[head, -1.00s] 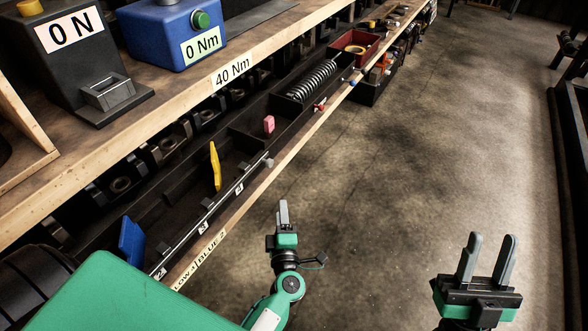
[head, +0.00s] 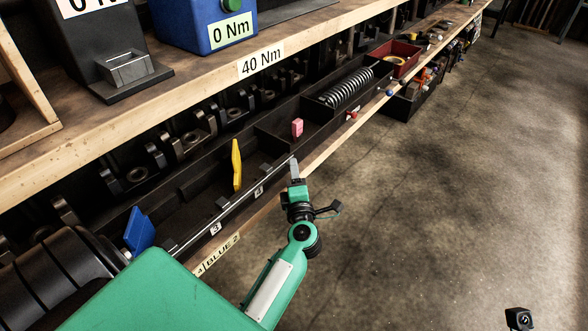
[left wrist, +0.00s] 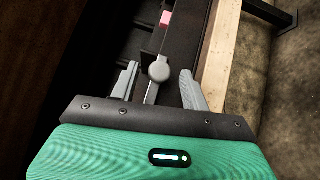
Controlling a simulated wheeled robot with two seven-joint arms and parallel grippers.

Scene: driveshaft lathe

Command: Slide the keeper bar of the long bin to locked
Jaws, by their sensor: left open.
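The long bin (head: 195,209) is a black trough along the shelf's front edge. Its keeper bar (head: 222,209) is a thin grey rod along the front rim, above number labels. My left gripper (head: 295,167) is at the bar's far end, and its fingers hide that end in the head view. In the left wrist view, the bar's round grey knob (left wrist: 159,70) lies between the spread fingertips of my left gripper (left wrist: 160,80), with a gap visible on the right side. Contact with the left finger is unclear. My right gripper's fingers are out of frame.
In the bin stand a blue plate (head: 139,231), a yellow plate (head: 237,165) and a pink block (head: 297,127). A coil spring (head: 346,87) and a red tray (head: 397,58) are farther along.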

